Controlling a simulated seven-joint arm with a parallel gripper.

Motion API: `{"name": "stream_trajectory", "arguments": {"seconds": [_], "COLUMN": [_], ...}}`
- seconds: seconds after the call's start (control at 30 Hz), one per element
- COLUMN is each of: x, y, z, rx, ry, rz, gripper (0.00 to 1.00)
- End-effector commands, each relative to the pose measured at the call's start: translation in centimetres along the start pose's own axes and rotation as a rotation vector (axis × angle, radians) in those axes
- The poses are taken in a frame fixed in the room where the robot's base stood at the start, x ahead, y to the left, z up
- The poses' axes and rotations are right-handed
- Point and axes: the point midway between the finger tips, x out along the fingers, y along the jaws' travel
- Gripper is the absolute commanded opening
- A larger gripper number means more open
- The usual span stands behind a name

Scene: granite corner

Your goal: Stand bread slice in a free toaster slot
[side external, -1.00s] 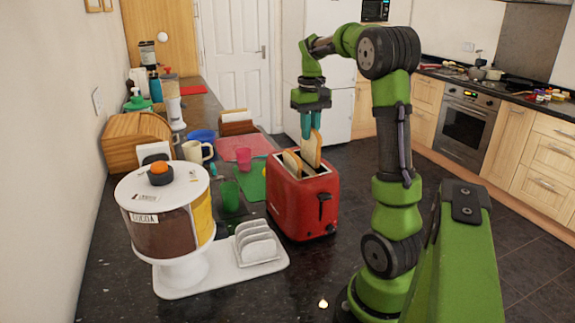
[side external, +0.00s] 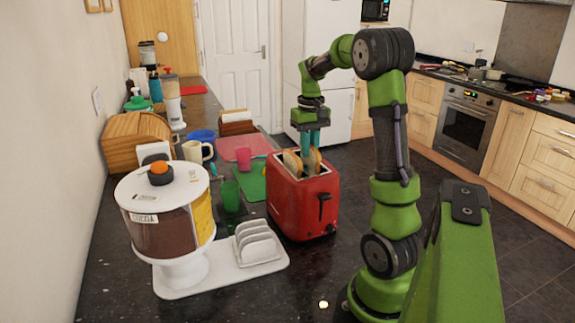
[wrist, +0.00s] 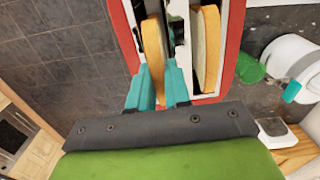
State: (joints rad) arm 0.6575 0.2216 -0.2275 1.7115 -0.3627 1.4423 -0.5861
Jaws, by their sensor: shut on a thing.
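The red toaster (side external: 300,208) stands on the dark counter with two slots on top; its rim also shows in the wrist view (wrist: 233,45). My gripper (side external: 311,142) is right above it, fingers pointing down. In the wrist view its teal fingers (wrist: 160,88) are shut on a bread slice (wrist: 153,45), which is upright. This held slice (side external: 315,157) is low in the right-hand slot of the side view, its top edge still showing. Another bread slice (side external: 292,162) stands in the other slot; it also shows in the wrist view (wrist: 205,50). The slices' lower parts are hidden.
A white toast rack (side external: 257,243) on a white tray and a cocoa canister (side external: 168,225) stand left of the toaster. The counter in front of the toaster is mostly clear.

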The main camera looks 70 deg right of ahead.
Motion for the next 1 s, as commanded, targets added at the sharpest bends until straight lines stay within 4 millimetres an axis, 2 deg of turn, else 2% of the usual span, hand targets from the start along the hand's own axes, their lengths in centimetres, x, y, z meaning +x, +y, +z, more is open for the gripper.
{"name": "stream_trajectory", "arguments": {"seconds": [0.27,0.3,0.47,0.77,1.0], "x": [0.0,0.0,0.0,-0.1,-1.8], "y": [0.0,0.0,0.0,0.0,0.0], "z": [0.0,0.0,0.0,0.0,-0.1], "rx": [0.0,0.0,0.0,0.0,-0.001], "ry": [0.0,0.0,0.0,0.0,0.003], "rz": [0.0,0.0,0.0,0.0,0.001], "gripper": [0.0,0.22,0.47,0.47,0.47]}}
